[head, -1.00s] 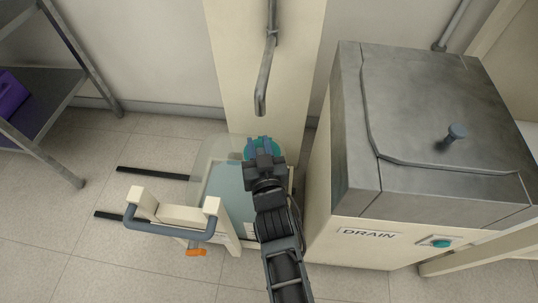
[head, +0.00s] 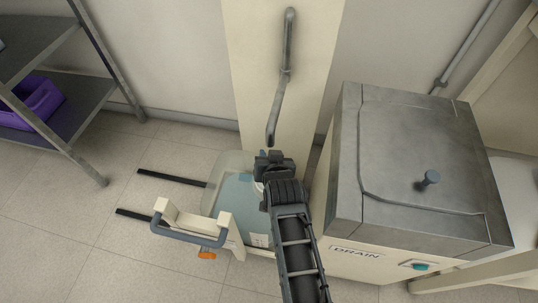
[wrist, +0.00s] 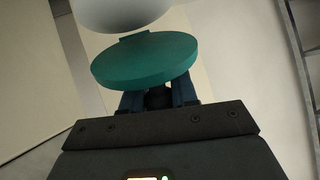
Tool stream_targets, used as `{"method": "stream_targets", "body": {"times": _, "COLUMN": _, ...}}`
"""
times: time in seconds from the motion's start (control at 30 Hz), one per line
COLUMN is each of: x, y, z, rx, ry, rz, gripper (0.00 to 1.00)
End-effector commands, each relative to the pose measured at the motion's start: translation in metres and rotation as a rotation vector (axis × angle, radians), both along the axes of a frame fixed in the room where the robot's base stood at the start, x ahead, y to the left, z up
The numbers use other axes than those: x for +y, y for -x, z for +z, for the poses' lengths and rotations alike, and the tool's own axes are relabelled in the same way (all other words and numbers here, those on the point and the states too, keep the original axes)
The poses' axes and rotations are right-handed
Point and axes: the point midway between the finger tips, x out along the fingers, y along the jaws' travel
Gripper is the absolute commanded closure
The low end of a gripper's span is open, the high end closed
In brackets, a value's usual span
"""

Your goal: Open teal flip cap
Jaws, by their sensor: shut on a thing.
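The teal flip cap (wrist: 145,60) shows in the wrist view as a flat round disc. Its far edge has a small tab close below a pale rounded part (wrist: 120,12), whose top is out of frame. My gripper (wrist: 157,92) is shut at the cap's near edge, its blue fingers partly hidden under the disc. In the head view my gripper (head: 266,160) is over the back right of a pale container with a blue-grey top (head: 235,200). My gripper and arm hide the cap there.
A grey pipe (head: 279,105) hangs down the cream column just behind my gripper. The DRAIN cabinet (head: 420,150) stands close on the right. A cart handle (head: 185,238) and two dark bars are at the left. Open floor lies further left.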

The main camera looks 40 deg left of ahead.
Motion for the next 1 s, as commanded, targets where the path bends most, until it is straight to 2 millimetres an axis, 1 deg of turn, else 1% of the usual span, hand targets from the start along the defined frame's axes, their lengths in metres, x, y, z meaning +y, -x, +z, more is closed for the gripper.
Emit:
{"method": "stream_targets", "body": {"times": 0.47, "x": 0.0001, "y": -0.0013, "z": -0.0001, "rx": 0.014, "ry": 0.008, "rz": -0.001, "gripper": 1.00}}
{"method": "stream_targets", "body": {"times": 0.5, "x": 0.0002, "y": -0.0014, "z": -0.0002, "rx": 0.014, "ry": 0.008, "rz": -0.001, "gripper": 0.70}}
{"method": "stream_targets", "body": {"times": 0.7, "x": 0.0003, "y": -0.0013, "z": 0.0001, "rx": 0.014, "ry": 0.008, "rz": -0.001, "gripper": 0.51}}
{"method": "stream_targets", "body": {"times": 0.77, "x": 0.0004, "y": -0.0012, "z": 0.0001, "rx": 0.013, "ry": 0.007, "rz": -0.002, "gripper": 0.46}}
{"method": "stream_targets", "body": {"times": 1.0, "x": -0.0002, "y": -0.0008, "z": 0.0010, "rx": 0.013, "ry": 0.007, "rz": 0.000, "gripper": 0.46}}
